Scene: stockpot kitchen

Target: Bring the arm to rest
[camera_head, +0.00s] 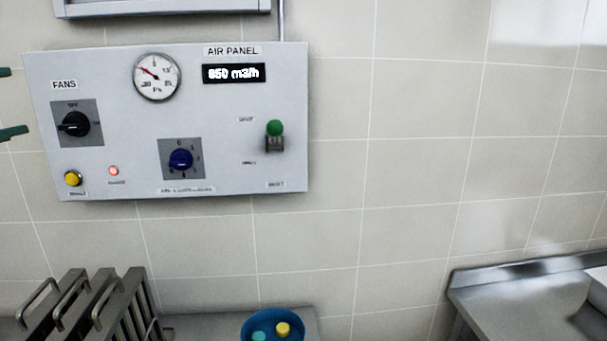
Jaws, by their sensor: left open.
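My left gripper (10,102) shows only as two green fingertips at the left edge of the head view. They are spread apart, one above the other, with nothing seen between them. They are left of the pale grey air panel (225,130) on the wall, near its black fans knob (75,123); I cannot tell the depth between them. The rest of the left arm is out of frame. My right gripper is not in view.
The panel has a gauge (156,77), a blue knob (181,160), a green-tipped lever (275,134) and a yellow button (73,178). Below stand metal racks with handles (85,305) and a blue bowl (272,318). A steel counter (510,298) is at right. The tiled wall between is clear.

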